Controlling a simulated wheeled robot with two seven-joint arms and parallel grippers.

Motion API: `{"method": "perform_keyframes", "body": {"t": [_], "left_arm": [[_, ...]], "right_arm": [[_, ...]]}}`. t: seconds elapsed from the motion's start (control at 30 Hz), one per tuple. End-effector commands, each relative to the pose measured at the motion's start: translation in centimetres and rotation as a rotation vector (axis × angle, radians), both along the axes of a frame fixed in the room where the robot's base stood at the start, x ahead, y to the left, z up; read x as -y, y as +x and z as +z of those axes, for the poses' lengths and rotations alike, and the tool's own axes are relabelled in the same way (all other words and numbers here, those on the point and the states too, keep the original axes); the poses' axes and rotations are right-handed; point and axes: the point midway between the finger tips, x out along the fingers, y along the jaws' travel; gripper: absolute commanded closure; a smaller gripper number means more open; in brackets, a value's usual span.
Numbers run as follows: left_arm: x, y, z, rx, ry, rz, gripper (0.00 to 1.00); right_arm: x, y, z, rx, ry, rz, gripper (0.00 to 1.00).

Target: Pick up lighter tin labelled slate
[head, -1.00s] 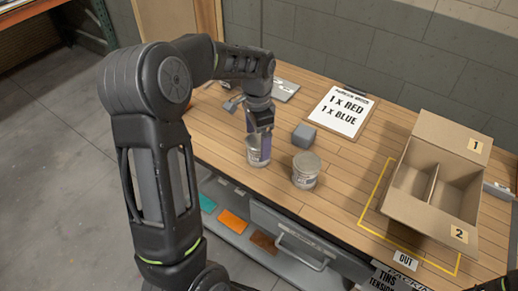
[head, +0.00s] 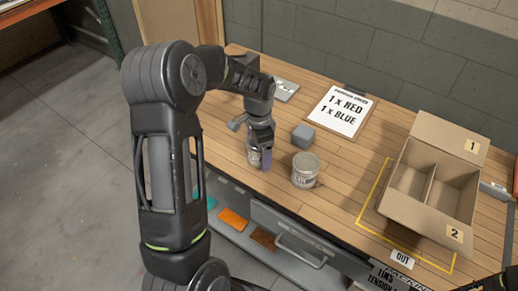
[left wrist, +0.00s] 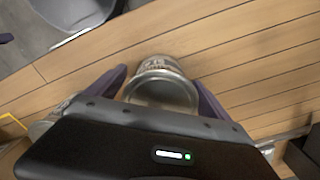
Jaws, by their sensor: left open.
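Two grey metal tins stand on the wooden bench. One tin (head: 254,157) is partly hidden by my left gripper (head: 261,157); the other tin (head: 305,170) stands to its right with its lid and label showing. In the left wrist view, the first tin (left wrist: 162,84) is between the two spread purple fingers of my left gripper (left wrist: 160,92), with a gap beside it. The second tin (left wrist: 52,112) is partly hidden at the left. The label lettering is too small to read, so I cannot tell which tin is slate.
A grey block (head: 303,135) sits behind the tins.

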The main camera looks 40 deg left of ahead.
Motion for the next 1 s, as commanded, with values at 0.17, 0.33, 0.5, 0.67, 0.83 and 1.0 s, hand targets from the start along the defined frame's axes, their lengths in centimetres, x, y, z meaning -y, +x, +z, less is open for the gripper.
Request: {"method": "perform_keyframes", "body": {"t": [0.17,0.33,0.5,0.67,0.83,1.0], "left_arm": [[0.01,0.01,0.02,0.0,0.0,0.0,0.09],[0.01,0.01,0.04,0.0,0.0,0.0,0.09],[0.01,0.01,0.04,0.0,0.0,0.0,0.19],[0.01,0.01,0.04,0.0,0.0,0.0,0.32],[0.01,0.01,0.04,0.0,0.0,0.0,0.46],[0.01,0.01,0.04,0.0,0.0,0.0,0.59]], "right_arm": [[0.0,0.0,-0.01,0.0,0.0,0.0,0.64],[-0.01,0.0,0.0,0.0,0.0,0.0,0.64],[-0.01,0.0,0.0,0.0,0.0,0.0,0.64],[-0.01,0.01,0.0,0.0,0.0,0.0,0.64],[-0.01,0.01,0.0,0.0,0.0,0.0,0.64],[-0.01,0.01,0.0,0.0,0.0,0.0,0.64]]}}
